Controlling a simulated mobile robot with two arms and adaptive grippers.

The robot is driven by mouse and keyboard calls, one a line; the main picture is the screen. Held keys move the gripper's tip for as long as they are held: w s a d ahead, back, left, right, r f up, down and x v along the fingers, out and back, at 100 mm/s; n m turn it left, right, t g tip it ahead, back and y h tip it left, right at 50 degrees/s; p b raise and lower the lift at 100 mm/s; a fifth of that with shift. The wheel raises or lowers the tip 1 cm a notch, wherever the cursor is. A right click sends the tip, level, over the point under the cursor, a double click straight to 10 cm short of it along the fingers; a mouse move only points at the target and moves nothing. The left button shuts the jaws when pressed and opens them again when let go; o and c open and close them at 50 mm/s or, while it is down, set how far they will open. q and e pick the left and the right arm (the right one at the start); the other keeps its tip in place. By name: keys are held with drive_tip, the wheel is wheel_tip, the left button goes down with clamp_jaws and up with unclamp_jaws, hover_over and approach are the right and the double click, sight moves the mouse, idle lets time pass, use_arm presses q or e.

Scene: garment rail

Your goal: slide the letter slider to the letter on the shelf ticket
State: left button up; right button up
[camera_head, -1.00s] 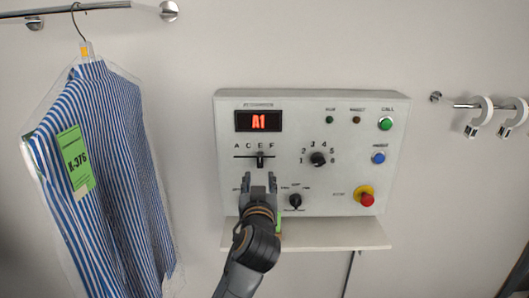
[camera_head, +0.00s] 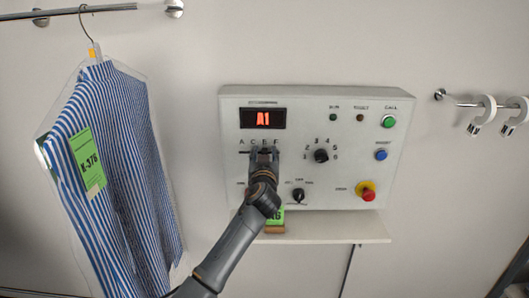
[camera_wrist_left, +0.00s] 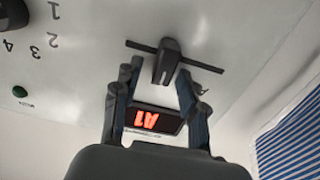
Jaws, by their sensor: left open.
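The letter slider's dark knob (camera_wrist_left: 167,62) stands on its thin black track in the left wrist view. In the head view the track (camera_head: 245,152) runs under the letters A, C, E, F, and my gripper hides the knob. My left gripper (camera_head: 264,150) is open at the track; in the left wrist view its fingertips (camera_wrist_left: 160,72) are on either side of the knob, contact unclear. The green shelf ticket (camera_head: 276,216) is partly hidden by my arm, and its full text cannot be read. My right gripper is not in view.
The panel (camera_head: 345,190) has a red display (camera_head: 263,118) reading A1, a number dial (camera_head: 321,156), a lower dial (camera_head: 299,195) and a red stop button (camera_head: 368,195). A bagged striped shirt (camera_head: 110,200) tagged K-376 hangs left.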

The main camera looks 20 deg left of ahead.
sight(241, 147)
use_arm(q)
clamp_jaws()
drive_tip(key=a, duration=0.2)
drive_tip(key=s+a, duration=0.1)
drive_tip(key=a, duration=0.2)
drive_tip(key=s+a, duration=0.1)
drive_tip(key=a, duration=0.1)
drive_tip(key=shift+a, duration=0.2)
drive_tip(key=shift+d, duration=0.15)
